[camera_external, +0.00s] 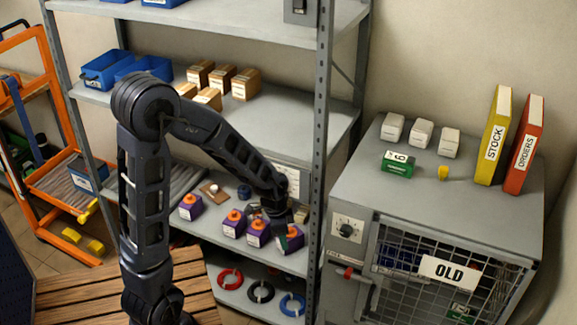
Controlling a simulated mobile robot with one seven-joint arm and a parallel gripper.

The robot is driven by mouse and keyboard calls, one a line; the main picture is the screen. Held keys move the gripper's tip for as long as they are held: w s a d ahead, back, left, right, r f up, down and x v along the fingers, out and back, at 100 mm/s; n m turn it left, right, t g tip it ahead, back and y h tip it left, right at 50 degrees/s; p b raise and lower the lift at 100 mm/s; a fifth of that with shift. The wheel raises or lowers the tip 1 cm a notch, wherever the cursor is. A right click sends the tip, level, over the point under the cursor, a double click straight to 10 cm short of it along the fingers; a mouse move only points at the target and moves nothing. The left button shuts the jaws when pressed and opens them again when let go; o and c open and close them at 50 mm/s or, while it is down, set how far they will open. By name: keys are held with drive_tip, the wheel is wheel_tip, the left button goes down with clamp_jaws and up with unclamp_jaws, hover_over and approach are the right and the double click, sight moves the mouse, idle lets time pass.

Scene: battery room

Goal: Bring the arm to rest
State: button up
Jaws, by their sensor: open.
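My dark arm reaches out over the grey shelf rack to the right. My gripper (278,226) is at the middle shelf, pointing down among purple blocks with orange tops.
More purple blocks (190,207) stand along the shelf. A rack upright (319,150) is close on the right. Red, black and blue rings (261,291) lie below. A grey cabinet (420,215) stands right, with yellow (492,140) and red (524,145) binders. An orange cart (75,205) is left.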

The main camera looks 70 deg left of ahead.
drive_tip(key=s+d+r+t+y, duration=0.1)
drive_tip(key=s+d+r, duration=0.2)
drive_tip(key=d+r, duration=0.3)
drive_tip(key=s+d+r, duration=0.3)
drive_tip(key=d+r, duration=0.2)
drive_tip(key=r, duration=0.4)
drive_tip(key=s+d+r+n+t, duration=0.2)
drive_tip(key=s+d+r, duration=0.4)
drive_tip(key=s, duration=0.5)
drive_tip(key=v, duration=0.2)
drive_tip(key=shift+r, duration=0.35)
